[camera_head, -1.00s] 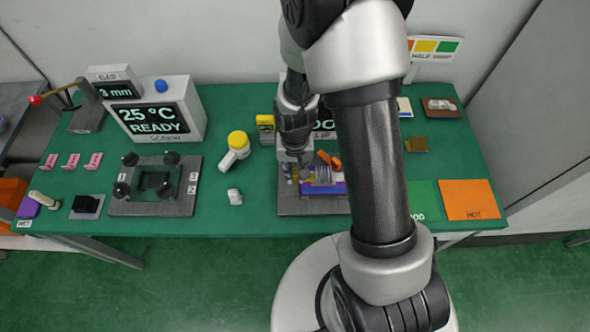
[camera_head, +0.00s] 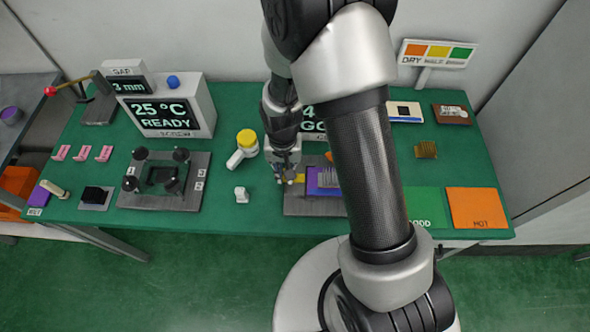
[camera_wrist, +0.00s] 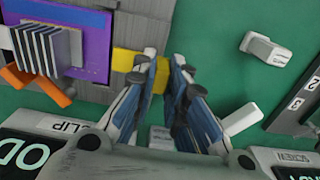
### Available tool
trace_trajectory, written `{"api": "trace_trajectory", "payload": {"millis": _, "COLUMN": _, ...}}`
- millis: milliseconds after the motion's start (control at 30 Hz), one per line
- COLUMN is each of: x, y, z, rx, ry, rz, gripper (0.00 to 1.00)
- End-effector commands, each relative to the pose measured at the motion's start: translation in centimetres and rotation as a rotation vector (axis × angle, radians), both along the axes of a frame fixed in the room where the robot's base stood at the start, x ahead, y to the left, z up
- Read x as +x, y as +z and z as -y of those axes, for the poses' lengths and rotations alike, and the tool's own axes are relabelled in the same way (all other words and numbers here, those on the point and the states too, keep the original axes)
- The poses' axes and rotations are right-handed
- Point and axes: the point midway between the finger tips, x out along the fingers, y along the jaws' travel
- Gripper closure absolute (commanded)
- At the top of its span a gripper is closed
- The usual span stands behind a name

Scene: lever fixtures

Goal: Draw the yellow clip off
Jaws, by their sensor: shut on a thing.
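The yellow clip (camera_wrist: 127,60) shows in the wrist view between my fingertips and the purple board; a bit of it also shows in the head view (camera_head: 300,178). My gripper (camera_wrist: 166,58) is shut on the clip's right end, and the fingers hide that part. The purple board (camera_wrist: 95,40) carries a grey finned block (camera_wrist: 45,48) and sits on a grey fixture plate (camera_head: 300,205). The clip's left end is at the board's edge; I cannot tell whether they touch. My arm hides the fixture's right side in the head view.
Orange levers (camera_wrist: 45,88) stand beside the finned block. A dark four-knob fixture (camera_head: 165,180) is further left.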

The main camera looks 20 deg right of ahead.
Motion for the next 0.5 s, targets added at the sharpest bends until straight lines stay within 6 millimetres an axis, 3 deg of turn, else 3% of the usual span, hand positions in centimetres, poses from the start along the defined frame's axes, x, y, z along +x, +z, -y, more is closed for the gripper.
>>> {"api": "trace_trajectory", "payload": {"millis": 200, "x": 0.15, "y": 0.06, "z": -0.24, "rx": 0.002, "ry": -0.001, "rz": 0.004, "gripper": 1.00}}
{"api": "trace_trajectory", "payload": {"millis": 233, "x": 0.15, "y": 0.06, "z": -0.24, "rx": 0.002, "ry": -0.001, "rz": 0.005, "gripper": 0.86}}
{"api": "trace_trajectory", "payload": {"millis": 500, "x": 0.14, "y": 0.05, "z": -0.20, "rx": 0.002, "ry": 0.000, "rz": 0.004, "gripper": 0.68}}
